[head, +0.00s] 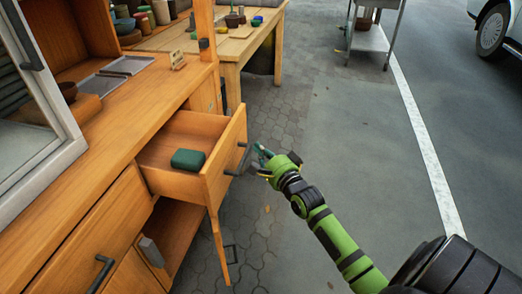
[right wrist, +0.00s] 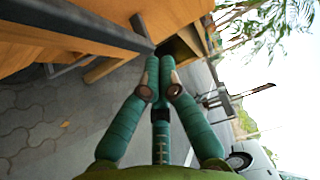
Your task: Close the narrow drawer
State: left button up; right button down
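The narrow wooden drawer (head: 212,178) stands pulled out of the wooden cabinet in the head view, with a dark green block (head: 188,159) inside it. Its dark bar handle (head: 237,160) is on the front face. My right gripper (head: 259,152) is just to the right of the drawer front, close to the handle; I cannot tell whether it touches. In the right wrist view its teal fingers (right wrist: 161,68) come together at the tips with nothing visible between them. A dark bar and orange wood fill the upper left there. My left gripper is not in view.
Below the drawer, a cabinet door (head: 219,249) hangs open. The worktop (head: 110,110) carries a grey tray and bowls. A wooden table (head: 235,48) stands behind, and a metal stand (head: 370,38) is further back. The paved floor right of the drawer is clear.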

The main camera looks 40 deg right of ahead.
jog(key=shift+a, duration=0.1)
jog(key=w+a, duration=0.3)
jog(key=w, duration=0.1)
jog(key=w+a, duration=0.7)
jog(key=w, duration=0.1)
jog(key=shift+w+a, duration=0.25)
jog(key=shift+a, duration=0.05)
jog(key=shift+w+a, duration=0.35)
jog(key=shift+w, duration=0.05)
jog(key=shift+w+r, duration=0.1)
